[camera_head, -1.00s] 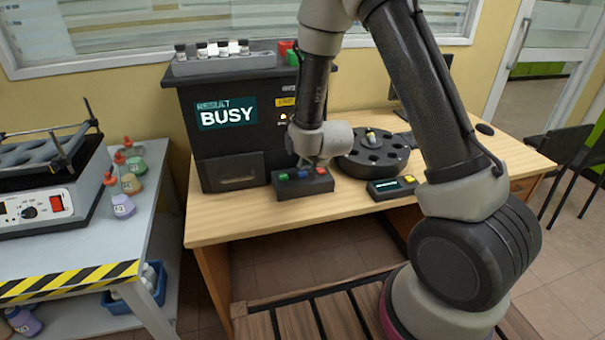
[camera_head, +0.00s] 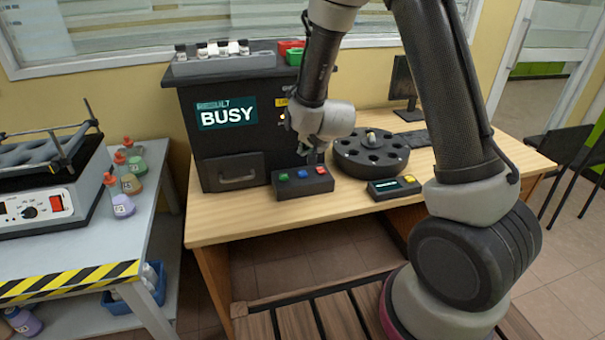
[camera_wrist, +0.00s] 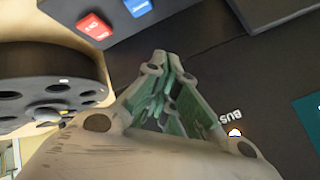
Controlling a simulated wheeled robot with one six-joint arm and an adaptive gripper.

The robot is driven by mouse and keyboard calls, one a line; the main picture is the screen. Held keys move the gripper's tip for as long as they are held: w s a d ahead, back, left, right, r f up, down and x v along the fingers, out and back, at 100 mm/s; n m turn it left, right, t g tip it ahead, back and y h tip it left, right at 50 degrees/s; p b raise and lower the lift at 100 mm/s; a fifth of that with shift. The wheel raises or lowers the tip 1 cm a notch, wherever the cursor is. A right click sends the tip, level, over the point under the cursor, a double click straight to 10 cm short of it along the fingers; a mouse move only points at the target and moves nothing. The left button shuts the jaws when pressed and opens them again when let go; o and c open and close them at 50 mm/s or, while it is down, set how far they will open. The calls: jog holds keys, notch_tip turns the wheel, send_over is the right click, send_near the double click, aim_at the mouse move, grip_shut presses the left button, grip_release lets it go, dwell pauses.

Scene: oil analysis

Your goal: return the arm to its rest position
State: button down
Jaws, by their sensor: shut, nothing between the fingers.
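My arm (camera_head: 440,90) reaches from its base at the lower right over the wooden table. My gripper (camera_head: 313,155) hangs just above the right part of the button box (camera_head: 304,190), which has green, blue and red buttons. In the wrist view my gripper (camera_wrist: 158,65) is shut with its fingertips together and nothing between them. The red button (camera_wrist: 94,26) and part of the blue button (camera_wrist: 138,6) show beyond the fingertips, apart from them.
The black analyser (camera_head: 226,140) reads "BUSY" behind the box, with vials on top. A round black carousel (camera_head: 370,158) and a small display box (camera_head: 393,187) stand to the right. A monitor (camera_head: 404,85) is behind. A shaker bench (camera_head: 95,230) with bottles is at left.

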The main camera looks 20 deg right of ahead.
aim_at(309, 185)
dwell(0.4)
jog(key=s+f+g, duration=0.1)
jog(key=s+f+n+g, duration=0.1)
jog(key=s, duration=0.1)
jog(key=s+f+n+g, duration=0.1)
jog(key=s+f, duration=0.1)
jog(key=shift+a, duration=0.25)
jog(key=s+d+r+n+g, duration=0.1)
jog(key=s+r+n+g, duration=0.25)
jog(key=s, duration=0.55)
jog(key=s+d+r, duration=0.4)
jog(key=s+r, duration=0.2)
jog(key=r, duration=0.1)
jog(key=s+d+r+n+t, duration=0.1)
jog(key=s+d+r, duration=0.4)
jog(key=s+r, duration=0.2)
jog(key=s+d+r+n+h, duration=0.1)
jog(key=s+d+r, duration=0.3)
jog(key=s+r, duration=0.3)
jog(key=shift+d+r+t, duration=0.15)
jog(key=shift+r+t, duration=0.2)
jog(key=shift+r, duration=0.45)
dwell(0.5)
